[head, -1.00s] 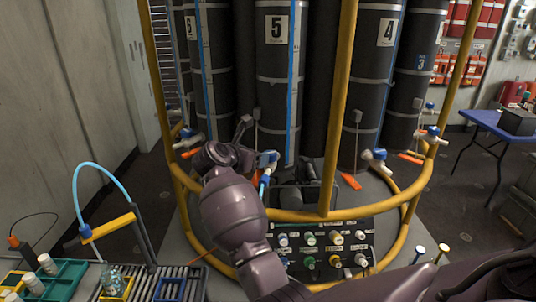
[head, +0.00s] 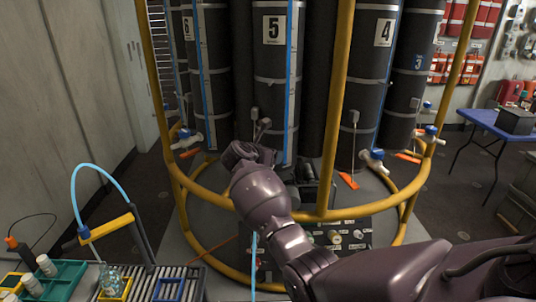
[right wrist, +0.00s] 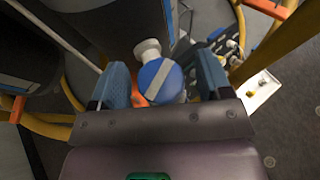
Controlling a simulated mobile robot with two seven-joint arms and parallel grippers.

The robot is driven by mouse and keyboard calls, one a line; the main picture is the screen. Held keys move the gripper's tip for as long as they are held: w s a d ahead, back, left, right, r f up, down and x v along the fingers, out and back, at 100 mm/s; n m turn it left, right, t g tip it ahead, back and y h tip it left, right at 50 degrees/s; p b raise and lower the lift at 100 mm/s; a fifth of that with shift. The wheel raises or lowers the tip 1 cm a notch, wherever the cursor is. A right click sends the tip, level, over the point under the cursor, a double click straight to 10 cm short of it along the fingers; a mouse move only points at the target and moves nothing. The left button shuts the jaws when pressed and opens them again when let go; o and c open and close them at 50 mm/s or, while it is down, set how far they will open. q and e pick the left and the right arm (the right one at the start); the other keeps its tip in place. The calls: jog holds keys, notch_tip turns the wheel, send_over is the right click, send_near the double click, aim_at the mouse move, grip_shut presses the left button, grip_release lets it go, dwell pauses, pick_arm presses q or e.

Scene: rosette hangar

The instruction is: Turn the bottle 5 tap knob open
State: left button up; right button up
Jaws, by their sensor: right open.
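Bottle 5 (head: 274,98) is a tall dark cylinder standing upright in a yellow-railed frame, with a "5" label in the head view. My right gripper (head: 258,150) is in front of its lower part, and my arm hides its tap there. In the right wrist view a round blue tap knob (right wrist: 160,80) with a white fitting lies between the two blue fingers of my right gripper (right wrist: 164,86). The fingers are open, one on either side of the knob, and gaps show beside it. My left gripper is not in view.
The yellow rail (head: 338,110) has a post just right of bottle 5. A valve panel (head: 345,237) is partly behind my arm. Trays (head: 62,277) stand at lower left.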

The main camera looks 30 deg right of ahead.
jog(key=c, duration=0.9)
jog(key=shift+r+n+t+p, duration=0.1)
jog(key=shift+n+t+p, duration=0.4)
jog(key=shift+p, duration=0.2)
jog(key=n+t+y+p, duration=0.2)
jog(key=p, duration=0.2)
jog(key=shift+s+n+t, duration=0.1)
jog(key=shift+n+t, duration=0.3)
jog(key=shift+n+y+p, duration=0.3)
jog(key=shift+y+p, duration=0.1)
jog(key=shift+n+t+y+p, duration=0.55)
jog(key=shift+n+t+y, duration=0.55)
jog(key=shift+n, duration=0.1)
jog(key=shift+n+y, duration=0.3)
jog(key=shift+y, duration=0.1)
